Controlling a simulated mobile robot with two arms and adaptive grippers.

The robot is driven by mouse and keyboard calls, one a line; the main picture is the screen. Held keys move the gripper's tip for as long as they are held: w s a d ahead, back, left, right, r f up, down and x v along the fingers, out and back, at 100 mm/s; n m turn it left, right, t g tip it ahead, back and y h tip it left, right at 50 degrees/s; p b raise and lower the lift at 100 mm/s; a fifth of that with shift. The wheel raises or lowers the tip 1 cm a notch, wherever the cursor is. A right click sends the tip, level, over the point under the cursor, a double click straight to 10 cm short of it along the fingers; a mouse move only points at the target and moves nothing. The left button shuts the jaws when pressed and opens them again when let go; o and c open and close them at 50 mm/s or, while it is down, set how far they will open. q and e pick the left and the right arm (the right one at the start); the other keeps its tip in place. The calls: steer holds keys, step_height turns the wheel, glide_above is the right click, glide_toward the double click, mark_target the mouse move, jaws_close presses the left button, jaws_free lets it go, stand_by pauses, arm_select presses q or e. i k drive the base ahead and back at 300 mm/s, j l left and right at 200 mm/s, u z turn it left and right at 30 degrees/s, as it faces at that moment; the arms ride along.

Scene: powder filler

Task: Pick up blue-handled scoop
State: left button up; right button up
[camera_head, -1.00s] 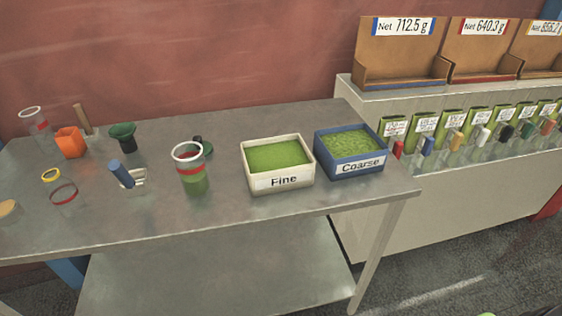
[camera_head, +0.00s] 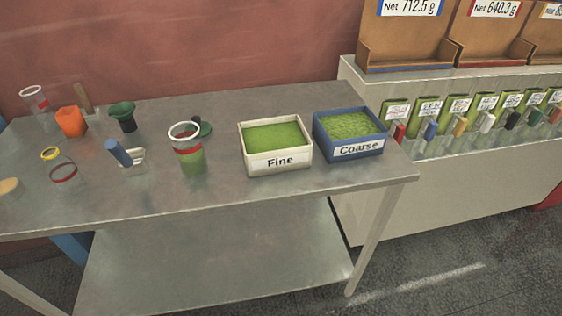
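The blue-handled scoop (camera_head: 119,153) lies on the metal table (camera_head: 220,205), left of the middle. Its blue handle points up and to the left, and its pale metal scoop end (camera_head: 133,158) rests to the right. Neither of my grippers shows in the head view, so I cannot see whether they are open or shut. Nothing touches the scoop.
Right of the scoop stands a red-banded jar of green powder (camera_head: 187,150). Farther right are the Fine bin (camera_head: 277,161) and Coarse bin (camera_head: 352,147). Behind the scoop are a green funnel (camera_head: 122,114) and an orange cup (camera_head: 71,121). A clear jar (camera_head: 61,170) stands left.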

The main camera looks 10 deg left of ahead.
mark_target(131, 162)
steer(key=u, duration=1.35)
